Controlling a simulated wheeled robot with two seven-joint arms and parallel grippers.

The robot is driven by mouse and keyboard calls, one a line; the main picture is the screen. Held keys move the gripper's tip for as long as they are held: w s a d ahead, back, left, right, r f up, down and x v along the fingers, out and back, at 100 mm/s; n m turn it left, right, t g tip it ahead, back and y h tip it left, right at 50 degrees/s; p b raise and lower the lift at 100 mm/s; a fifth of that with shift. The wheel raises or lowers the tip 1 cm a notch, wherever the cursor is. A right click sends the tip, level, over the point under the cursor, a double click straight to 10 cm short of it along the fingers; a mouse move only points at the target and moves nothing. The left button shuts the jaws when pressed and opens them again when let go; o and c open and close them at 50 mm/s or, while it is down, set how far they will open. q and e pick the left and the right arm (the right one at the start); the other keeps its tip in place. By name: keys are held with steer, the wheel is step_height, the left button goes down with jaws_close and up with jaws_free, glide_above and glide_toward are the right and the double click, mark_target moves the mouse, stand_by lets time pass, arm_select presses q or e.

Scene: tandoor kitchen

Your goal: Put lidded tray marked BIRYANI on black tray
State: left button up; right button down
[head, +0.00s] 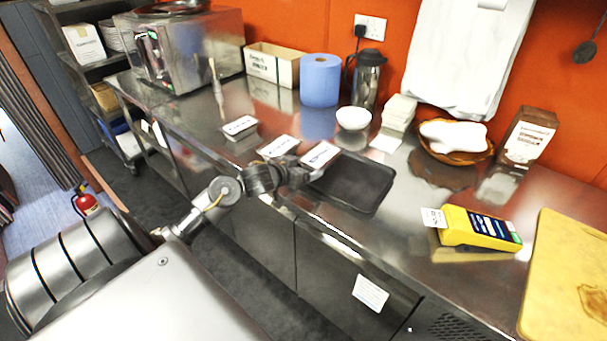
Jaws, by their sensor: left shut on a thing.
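My left gripper (299,174) is shut on a small lidded tray (320,154) with a white label on top. It holds this tray at the left end of the black tray (372,187), overlapping its far left corner in the head view. I cannot tell whether the two touch. The black tray lies on the steel counter near its front edge and its visible floor is empty. Two more lidded trays with white labels, a middle one (279,146) and a left one (239,126), stand to the left. The labels are too small to read. My right gripper is out of view.
Behind the trays on the steel counter (310,135) stand a white bowl (353,118), a blue paper roll (320,80) and a dark flask (367,78). A yellow card terminal (478,229) and a cutting board (570,280) lie to the right. A wooden bowl (455,150) stands behind.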

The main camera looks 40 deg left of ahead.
arm_select(q)
steer(key=shift+f, duration=1.05)
steer(key=shift+f, duration=0.1)
steer(key=o, duration=1.1)
steer(key=shift+f, duration=0.1)
steer(key=shift+o, duration=0.2)
steer(key=shift+r, duration=0.2)
steer(key=shift+s, duration=0.45)
steer(key=v, duration=1.1)
steer(key=shift+r, duration=0.2)
steer(key=shift+s+d+f, duration=0.1)
steer(key=shift+d, duration=0.05)
